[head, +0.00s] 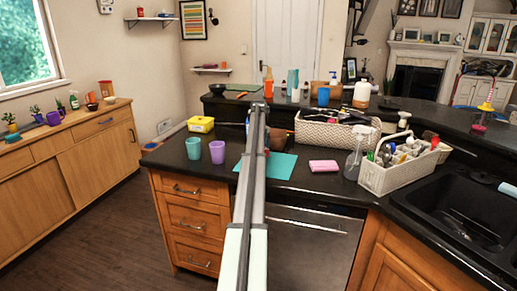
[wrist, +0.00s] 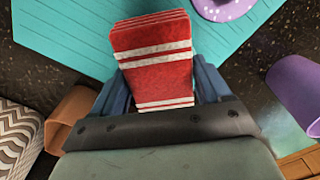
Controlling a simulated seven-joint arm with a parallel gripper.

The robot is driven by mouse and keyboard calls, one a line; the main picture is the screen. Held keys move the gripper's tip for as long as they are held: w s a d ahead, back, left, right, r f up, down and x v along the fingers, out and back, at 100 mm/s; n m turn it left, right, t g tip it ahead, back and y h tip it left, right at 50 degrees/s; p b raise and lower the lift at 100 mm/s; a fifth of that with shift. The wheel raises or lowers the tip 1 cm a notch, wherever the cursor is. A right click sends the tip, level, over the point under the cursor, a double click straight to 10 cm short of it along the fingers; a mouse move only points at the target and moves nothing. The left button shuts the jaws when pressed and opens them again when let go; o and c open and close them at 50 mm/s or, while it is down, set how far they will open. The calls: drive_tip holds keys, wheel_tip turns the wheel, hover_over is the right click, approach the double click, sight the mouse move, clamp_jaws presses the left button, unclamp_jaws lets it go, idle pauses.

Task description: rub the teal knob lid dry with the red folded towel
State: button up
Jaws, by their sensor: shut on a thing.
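The red folded towel (wrist: 155,72), with white stripes, is held between the jaws of my gripper (wrist: 155,85) in the wrist view. Its free end reaches out past the jaws, over a teal mat (wrist: 120,8). A round purple disc with pale specks and a greyish middle (wrist: 232,9) lies on the mat at the top edge, partly cut off. It is apart from the towel in the picture. I cannot tell whether it is the knob lid, and no plainly teal lid stands out. In the head view my arm covers most of the gripper and part of the mat (head: 282,166).
A purple cup (wrist: 296,88) stands close by at the right in the wrist view. A teal cup (head: 193,148) stands beside it in the head view. A brown object (wrist: 70,112) and a patterned basket (wrist: 16,138) are at left. A pink block (head: 323,166) lies right of the mat.

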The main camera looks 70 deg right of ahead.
drive_tip(key=shift+w, duration=1.75)
drive_tip(key=shift+s, duration=2.45)
drive_tip(key=shift+w, duration=2.25)
drive_tip(key=shift+w+r, duration=0.1)
drive_tip(key=shift+r, duration=3.95)
drive_tip(key=shift+m, duration=0.3)
